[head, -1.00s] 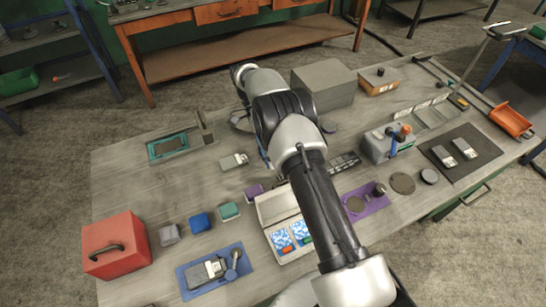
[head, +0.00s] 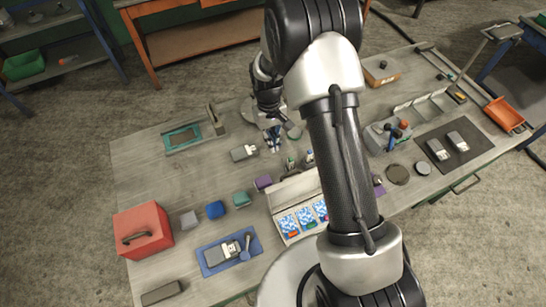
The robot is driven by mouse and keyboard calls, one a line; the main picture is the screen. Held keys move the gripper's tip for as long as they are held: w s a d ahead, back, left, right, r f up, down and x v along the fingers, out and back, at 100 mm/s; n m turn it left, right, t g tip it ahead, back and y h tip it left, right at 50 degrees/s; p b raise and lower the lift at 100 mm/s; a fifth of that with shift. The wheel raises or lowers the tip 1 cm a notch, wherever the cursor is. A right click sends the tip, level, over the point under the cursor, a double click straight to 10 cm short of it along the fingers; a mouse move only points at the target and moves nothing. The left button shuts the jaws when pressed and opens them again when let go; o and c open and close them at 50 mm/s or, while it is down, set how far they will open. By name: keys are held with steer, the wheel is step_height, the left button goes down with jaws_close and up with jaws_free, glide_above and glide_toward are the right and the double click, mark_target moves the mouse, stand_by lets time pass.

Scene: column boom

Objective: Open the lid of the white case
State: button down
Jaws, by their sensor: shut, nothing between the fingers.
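The white case (head: 279,229) is on the workbench, just left of my arm. Its inside shows, with blue-and-white packets in a row and small red and green pieces in front of them. A pale panel, which looks like its lid (head: 293,188), is raised along the far side; its exact angle is unclear. My arm covers the right end of the case. My gripper (head: 273,143) is shut and empty, pointing down above the bench beyond the case, apart from the lid.
A purple block (head: 263,183), a green block (head: 241,199) and a blue block (head: 215,210) lie left of the case. A red box (head: 142,230) stands at the left. Small upright items (head: 308,157) stand just behind the case. A grey caddy (head: 378,140) is right of my arm.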

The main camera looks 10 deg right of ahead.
steer(key=f, duration=0.3)
steer(key=s+f, duration=0.1)
steer(key=f, duration=0.2)
steer(key=f+b, duration=0.1)
steer(key=f, duration=0.3)
steer(key=shift+s+d, duration=0.1)
steer(key=shift+s, duration=0.15)
steer(key=shift+s+d+r+p, duration=0.2)
steer(key=shift+s+r, duration=0.3)
steer(key=shift+s, duration=0.35)
steer(key=shift+s+d+r+p, duration=0.2)
steer(key=shift+s+r, duration=0.25)
steer(key=shift+s, duration=0.35)
